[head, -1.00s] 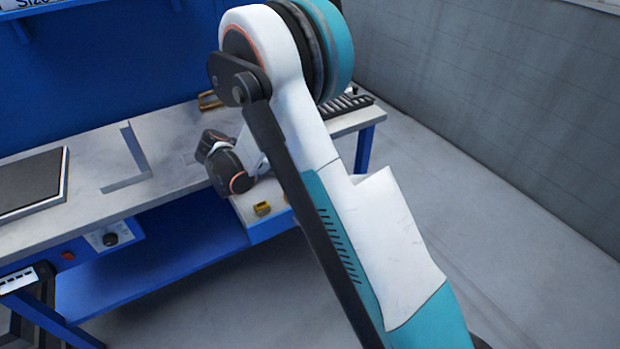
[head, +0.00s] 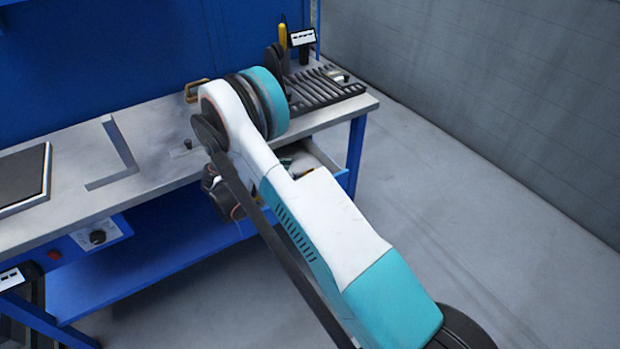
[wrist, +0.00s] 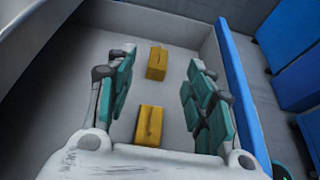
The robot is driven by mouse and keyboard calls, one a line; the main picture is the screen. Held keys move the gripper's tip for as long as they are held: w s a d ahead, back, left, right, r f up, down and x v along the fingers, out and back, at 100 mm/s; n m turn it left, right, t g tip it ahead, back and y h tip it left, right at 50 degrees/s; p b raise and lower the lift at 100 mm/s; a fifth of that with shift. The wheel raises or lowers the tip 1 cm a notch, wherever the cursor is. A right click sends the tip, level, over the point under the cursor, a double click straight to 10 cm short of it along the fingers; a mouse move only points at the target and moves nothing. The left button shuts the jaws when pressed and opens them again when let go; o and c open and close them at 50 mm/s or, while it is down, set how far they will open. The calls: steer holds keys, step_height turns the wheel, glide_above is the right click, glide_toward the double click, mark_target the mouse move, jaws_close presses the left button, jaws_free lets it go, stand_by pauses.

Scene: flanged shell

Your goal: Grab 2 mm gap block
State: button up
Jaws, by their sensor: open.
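Two yellow blocks lie on the floor of an open drawer in the wrist view. The farther block (wrist: 157,63) is near the drawer's back, and the nearer block (wrist: 149,125) is closer to my gripper's palm. Each has a dark slot line on top; I cannot tell which has the 2 mm gap. My gripper (wrist: 156,75) is open, with teal-padded fingers spread left and right of the blocks. Nothing is between the pads in their grip.
The drawer's walls (wrist: 215,60) stand close around my fingers, with a blue front panel (wrist: 243,95) at right. On the workbench (head: 80,190) are a slatted black rack (head: 325,90), a yellow-handled tool (head: 283,38) and a grey angle bracket (head: 118,160).

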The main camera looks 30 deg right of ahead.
steer(key=shift+x, duration=0.95)
steer(key=b+x, duration=0.1)
steer(key=x, duration=0.1)
steer(key=b+x, duration=0.1)
steer(key=x, duration=0.1)
steer(key=shift+s+a+f+b, duration=0.1)
steer(key=shift+f+b, duration=0.25)
steer(key=shift+b, duration=0.05)
steer(key=shift+d+f, duration=0.1)
steer(key=shift+d, duration=0.4)
jaws_close()
